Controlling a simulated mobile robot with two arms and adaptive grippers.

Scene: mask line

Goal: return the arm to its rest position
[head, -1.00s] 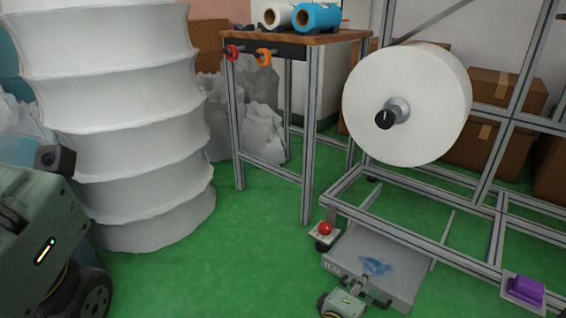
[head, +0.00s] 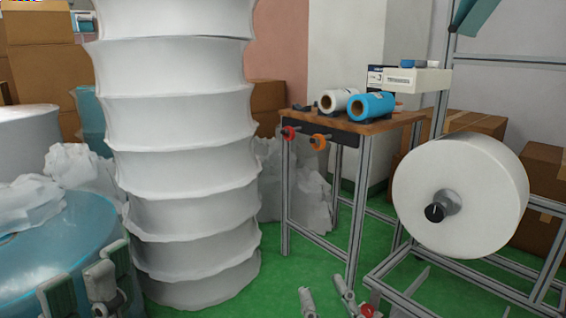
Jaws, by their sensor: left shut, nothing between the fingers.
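My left gripper (head: 104,276), grey-green, shows at the lower left, in front of the large blue-wrapped roll. It is shut and holds nothing. My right gripper (head: 323,291) shows at the bottom edge, right of the middle, over the green floor. Its two grey fingers stand apart with nothing between them. The rest of the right arm lies below the picture.
A tall white stack (head: 185,165) stands right of my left gripper. A wooden-topped table (head: 380,125) carries a white roll (head: 336,101) and a blue roll (head: 371,106). A large white reel (head: 480,190) sits on a metal frame (head: 410,290). Some green floor (head: 275,285) is clear.

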